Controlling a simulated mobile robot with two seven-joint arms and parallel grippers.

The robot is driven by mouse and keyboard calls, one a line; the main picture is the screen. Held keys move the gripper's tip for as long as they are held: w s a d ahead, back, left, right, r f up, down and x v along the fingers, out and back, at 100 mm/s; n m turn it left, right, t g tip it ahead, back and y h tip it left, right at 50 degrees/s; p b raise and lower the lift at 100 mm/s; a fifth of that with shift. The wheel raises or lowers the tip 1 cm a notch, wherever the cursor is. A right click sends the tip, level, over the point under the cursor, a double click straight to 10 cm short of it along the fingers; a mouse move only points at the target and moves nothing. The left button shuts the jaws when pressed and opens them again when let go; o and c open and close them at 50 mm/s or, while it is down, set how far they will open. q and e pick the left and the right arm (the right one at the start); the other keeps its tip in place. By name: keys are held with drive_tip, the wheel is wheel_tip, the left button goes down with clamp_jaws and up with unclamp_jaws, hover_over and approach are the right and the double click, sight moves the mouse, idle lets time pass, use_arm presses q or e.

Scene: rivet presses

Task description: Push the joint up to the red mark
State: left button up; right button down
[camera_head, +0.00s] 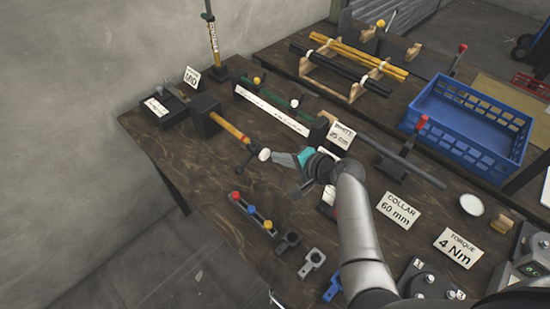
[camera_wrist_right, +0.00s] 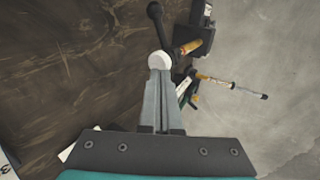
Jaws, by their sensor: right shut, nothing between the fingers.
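My right gripper (camera_head: 272,156) is shut, its fingertips at a white ball (camera_head: 264,154) at the end of an orange rod (camera_head: 230,129). The rod runs out from a black block (camera_head: 201,116) on the bench. A black joint with a bar (camera_head: 247,148) sits at the rod's near end, beside the ball. In the right wrist view the white ball (camera_wrist_right: 160,60) is at the tips of the closed fingers (camera_wrist_right: 160,85), with the black bar (camera_wrist_right: 158,25) just beyond. Whether the fingertips touch the ball I cannot tell. My left gripper is not in view.
A white rail with knobs (camera_head: 272,110) lies behind the gripper. A coloured-knob strip (camera_head: 252,211) and small brackets (camera_head: 287,242) lie in front. A blue crate (camera_head: 466,128) stands at the right. A tall thin pole (camera_head: 213,45) stands at the back left.

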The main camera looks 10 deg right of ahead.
sight(263, 150)
drive_tip(key=shift+x, duration=1.05)
drive_tip(key=shift+w+a+b, duration=0.5)
drive_tip(key=shift+w+a, duration=0.35)
drive_tip(key=shift+w, duration=0.35)
drive_tip(key=shift+r, duration=0.15)
drive_tip(key=shift+r, duration=0.1)
